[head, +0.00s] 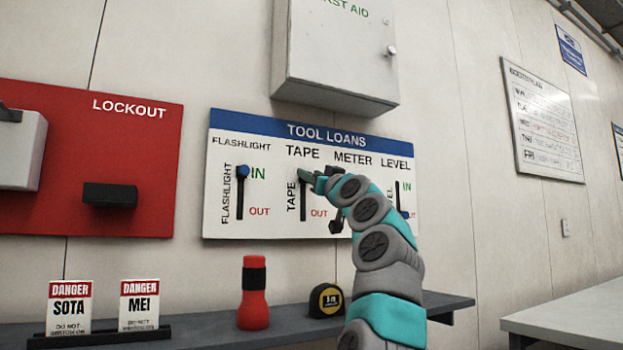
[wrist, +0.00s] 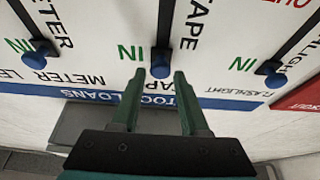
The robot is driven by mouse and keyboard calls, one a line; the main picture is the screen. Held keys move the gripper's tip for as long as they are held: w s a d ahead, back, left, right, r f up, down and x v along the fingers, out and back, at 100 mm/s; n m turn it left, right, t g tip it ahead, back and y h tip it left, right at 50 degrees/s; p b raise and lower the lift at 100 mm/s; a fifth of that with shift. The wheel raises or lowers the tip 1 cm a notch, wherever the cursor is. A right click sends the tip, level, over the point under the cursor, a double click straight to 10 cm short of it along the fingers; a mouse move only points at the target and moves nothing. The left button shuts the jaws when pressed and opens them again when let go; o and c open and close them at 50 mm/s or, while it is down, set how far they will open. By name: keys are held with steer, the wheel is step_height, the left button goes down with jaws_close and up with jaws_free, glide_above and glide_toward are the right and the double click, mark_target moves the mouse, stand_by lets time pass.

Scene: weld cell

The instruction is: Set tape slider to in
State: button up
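The tool loans board (head: 225,205) is white with a blue header and vertical sliders. The tape slider's blue knob (wrist: 160,66) sits at the IN end of its dark slot (head: 303,205), beside the green IN label. In the head view the knob is hidden by my gripper (head: 305,174). In the wrist view, which is upside down, my green gripper fingers (wrist: 160,75) are apart, one tip on each side of the knob. I cannot tell whether they touch it.
The flashlight knob (head: 242,171) and meter knob (wrist: 37,55) are at IN; the level knob (head: 404,215) is near OUT. A first aid cabinet (head: 335,55) hangs above. A red flashlight (head: 253,300) and tape measure (head: 326,300) stand on the shelf below.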

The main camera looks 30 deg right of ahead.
steer(key=shift+o, duration=1.1)
steer(key=shift+f, duration=0.15)
steer(key=b+v, duration=0.5)
steer(key=v, duration=0.2)
steer(key=shift+s+b, duration=0.35)
steer(key=shift+s+f, duration=0.1)
